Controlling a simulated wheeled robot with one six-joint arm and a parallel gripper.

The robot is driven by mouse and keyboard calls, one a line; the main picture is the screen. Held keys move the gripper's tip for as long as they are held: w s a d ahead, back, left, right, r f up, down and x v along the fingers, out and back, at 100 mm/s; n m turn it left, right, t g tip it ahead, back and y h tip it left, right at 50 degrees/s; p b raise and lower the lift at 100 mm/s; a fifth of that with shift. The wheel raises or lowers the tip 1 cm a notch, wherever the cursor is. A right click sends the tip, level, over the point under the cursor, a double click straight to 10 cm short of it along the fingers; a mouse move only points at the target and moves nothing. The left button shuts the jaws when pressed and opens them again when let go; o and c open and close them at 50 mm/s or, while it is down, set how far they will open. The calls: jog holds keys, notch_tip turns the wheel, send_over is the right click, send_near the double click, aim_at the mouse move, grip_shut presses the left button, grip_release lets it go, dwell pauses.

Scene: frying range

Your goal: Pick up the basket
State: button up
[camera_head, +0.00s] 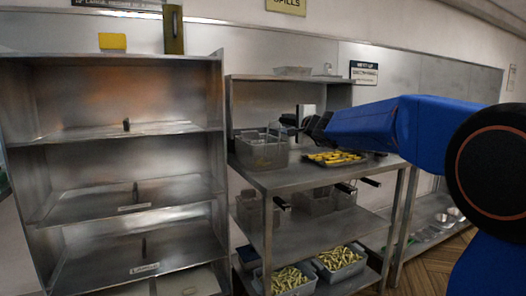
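A wire-mesh fry basket (262,154) stands upright on the left end of the steel table top (320,176). My blue arm reaches in from the right, and my dark gripper (302,122) is just above and to the right of the basket's rim, near its handle. The fingers are small and dark here, so I cannot tell whether they touch the handle or are closed. More baskets (315,202) with black handles sit on the shelf below.
A tray of yellow fries (336,158) lies right of the basket, under my arm. Two bins of fries (340,258) are on the bottom shelf. A tall steel rack (125,185) stands close on the left. A raised shelf (290,78) is behind the table.

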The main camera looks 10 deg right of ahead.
grip_shut()
jog(key=shift+r, duration=1.8)
jog(key=v, duration=1.8)
